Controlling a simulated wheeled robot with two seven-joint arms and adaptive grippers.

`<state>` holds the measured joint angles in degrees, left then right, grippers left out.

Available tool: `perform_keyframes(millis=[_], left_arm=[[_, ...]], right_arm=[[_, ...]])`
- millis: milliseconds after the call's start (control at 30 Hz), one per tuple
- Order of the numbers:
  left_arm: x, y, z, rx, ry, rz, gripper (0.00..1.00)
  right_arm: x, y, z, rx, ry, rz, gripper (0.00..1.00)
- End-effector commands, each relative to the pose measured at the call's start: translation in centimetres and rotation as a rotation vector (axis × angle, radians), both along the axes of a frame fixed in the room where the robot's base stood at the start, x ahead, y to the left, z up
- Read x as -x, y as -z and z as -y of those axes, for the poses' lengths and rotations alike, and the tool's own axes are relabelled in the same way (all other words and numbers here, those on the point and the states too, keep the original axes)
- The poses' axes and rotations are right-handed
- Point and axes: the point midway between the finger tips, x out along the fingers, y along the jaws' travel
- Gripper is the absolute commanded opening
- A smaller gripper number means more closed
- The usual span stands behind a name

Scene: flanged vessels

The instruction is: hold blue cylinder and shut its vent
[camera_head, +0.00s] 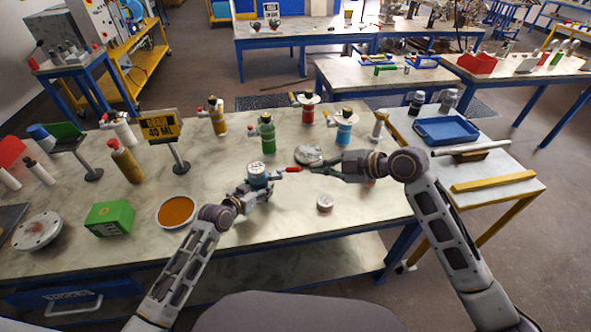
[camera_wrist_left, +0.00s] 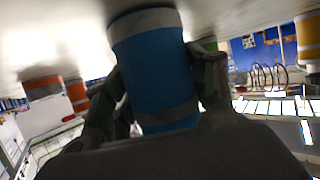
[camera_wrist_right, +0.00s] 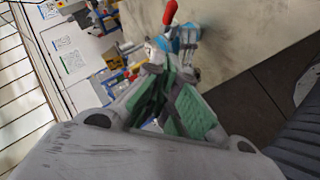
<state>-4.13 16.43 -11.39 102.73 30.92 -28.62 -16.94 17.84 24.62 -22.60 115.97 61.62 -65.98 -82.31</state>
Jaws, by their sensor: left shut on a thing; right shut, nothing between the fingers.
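My left gripper (camera_head: 246,190) is shut on a blue cylinder (camera_head: 257,177) with a pale top, above the near part of the table. The left wrist view shows the blue cylinder (camera_wrist_left: 155,65) between the green-padded fingers. A red vent handle (camera_head: 291,169) sticks out from its top toward the right. My right gripper (camera_head: 312,170) is shut and empty, its tips close to the handle's end; I cannot tell whether they touch. The right wrist view shows the red handle (camera_wrist_right: 170,12) and part of the blue cylinder (camera_wrist_right: 188,36) beyond the fingers.
Behind stand a green cylinder (camera_head: 267,138), a red cylinder (camera_head: 308,112) and another blue cylinder (camera_head: 343,131). A round grey flange (camera_head: 309,154) lies behind my right gripper. A small white disc (camera_head: 325,202) and an orange-filled dish (camera_head: 176,212) lie nearer. The table's front middle is clear.

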Motion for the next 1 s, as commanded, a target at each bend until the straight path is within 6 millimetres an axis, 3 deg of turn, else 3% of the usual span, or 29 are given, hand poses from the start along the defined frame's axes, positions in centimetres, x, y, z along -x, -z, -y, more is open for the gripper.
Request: perform_keyframes(millis=[1000], left_arm=[[0.0, -0.1, 0.0, 0.001, 0.000, 0.002, 0.24]], right_arm=[[-3.4, 4.5, -7.1, -0.002, -0.001, -0.001, 0.00]])
